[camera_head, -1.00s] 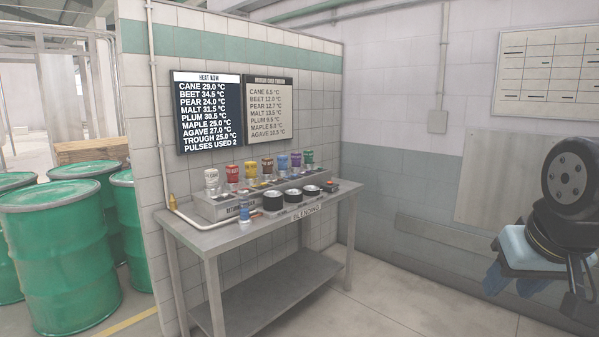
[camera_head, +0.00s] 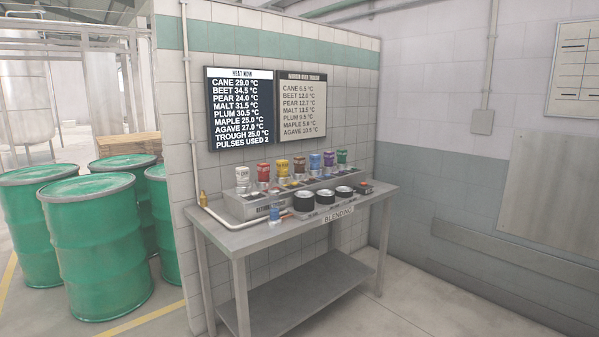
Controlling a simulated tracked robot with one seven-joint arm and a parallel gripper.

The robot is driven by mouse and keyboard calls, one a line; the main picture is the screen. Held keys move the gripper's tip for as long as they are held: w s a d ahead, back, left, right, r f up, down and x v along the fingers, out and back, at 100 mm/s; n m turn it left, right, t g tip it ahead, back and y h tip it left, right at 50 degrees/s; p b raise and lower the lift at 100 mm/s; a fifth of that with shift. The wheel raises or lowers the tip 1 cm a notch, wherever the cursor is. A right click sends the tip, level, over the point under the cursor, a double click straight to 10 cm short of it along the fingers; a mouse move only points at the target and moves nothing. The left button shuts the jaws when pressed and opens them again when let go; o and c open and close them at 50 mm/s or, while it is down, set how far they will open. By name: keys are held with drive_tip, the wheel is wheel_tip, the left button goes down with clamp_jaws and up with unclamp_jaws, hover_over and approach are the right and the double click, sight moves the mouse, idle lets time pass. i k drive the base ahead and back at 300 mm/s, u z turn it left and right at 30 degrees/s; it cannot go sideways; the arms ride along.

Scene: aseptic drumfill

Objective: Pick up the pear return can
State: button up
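A row of small coloured cans stands on a grey rack (camera_head: 252,207) at the back of the steel bench. They are a white can (camera_head: 242,174), a red can (camera_head: 263,172), a yellow can (camera_head: 282,168), an orange-brown one (camera_head: 299,166), then blue, purple and green (camera_head: 342,156) ones. Their labels are too small to read, so I cannot tell which is the pear return can. My gripper is out of view.
A temperature board (camera_head: 240,108) hangs above. Green drums (camera_head: 97,245) stand left of the tiled partition. The floor at front right is clear.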

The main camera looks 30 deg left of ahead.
sight(282, 166)
drive_tip(key=z, duration=0.1)
drive_tip(key=i, duration=1.65)
drive_tip(key=u, duration=1.3)
drive_tip(key=i, duration=2.2)
drive_tip(key=u, duration=0.45)
